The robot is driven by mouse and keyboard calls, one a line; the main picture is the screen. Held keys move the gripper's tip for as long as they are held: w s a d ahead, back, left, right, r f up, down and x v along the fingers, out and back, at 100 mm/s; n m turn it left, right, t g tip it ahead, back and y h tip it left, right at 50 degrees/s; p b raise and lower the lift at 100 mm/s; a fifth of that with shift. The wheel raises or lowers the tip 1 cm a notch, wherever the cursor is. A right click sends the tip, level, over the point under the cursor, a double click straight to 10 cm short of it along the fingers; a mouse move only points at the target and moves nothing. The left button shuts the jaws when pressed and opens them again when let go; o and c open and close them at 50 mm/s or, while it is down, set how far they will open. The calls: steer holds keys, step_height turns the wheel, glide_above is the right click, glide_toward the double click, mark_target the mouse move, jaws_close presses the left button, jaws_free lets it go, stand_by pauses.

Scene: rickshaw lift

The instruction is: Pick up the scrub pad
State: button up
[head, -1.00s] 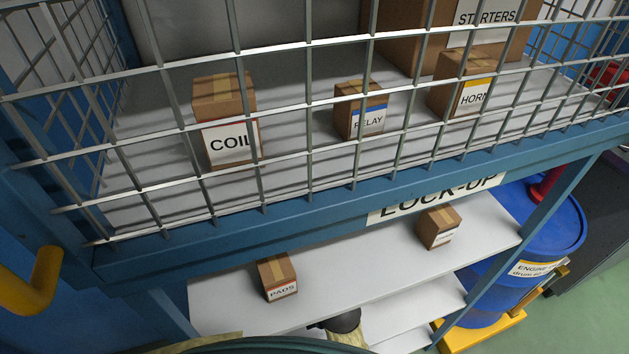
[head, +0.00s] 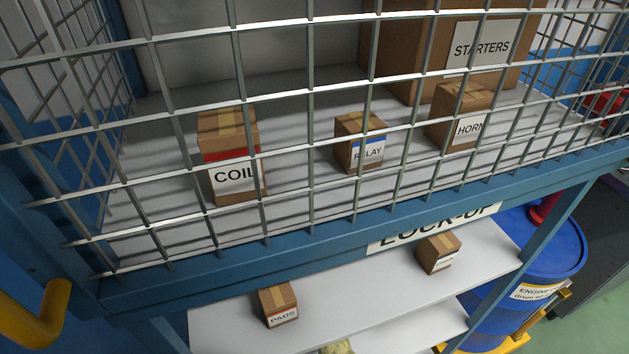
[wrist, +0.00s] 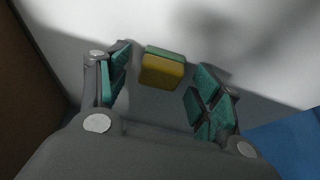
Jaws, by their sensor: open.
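The scrub pad (wrist: 163,72) is a small block, yellow with a green layer along its far edge. It shows in the wrist view on a grey-white surface. My gripper (wrist: 161,63) is open, with teal-padded fingers to the left and right of the pad. The pad lies between the finger tips or just beyond them, with gaps visible on both sides; the depth is hard to tell. In the head view I cannot make out the pad or my gripper.
A blue-framed wire cage (head: 290,262) holds boxes marked COIL (head: 232,190), RELAY (head: 366,150) and HORN (head: 466,128). Below it, a white shelf (head: 360,285) carries a PADS box (head: 279,305) and another small box (head: 438,252). A blue drum (head: 540,240) stands right.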

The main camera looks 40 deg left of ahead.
steer(key=c, duration=1)
steer(key=shift+r, duration=0.15)
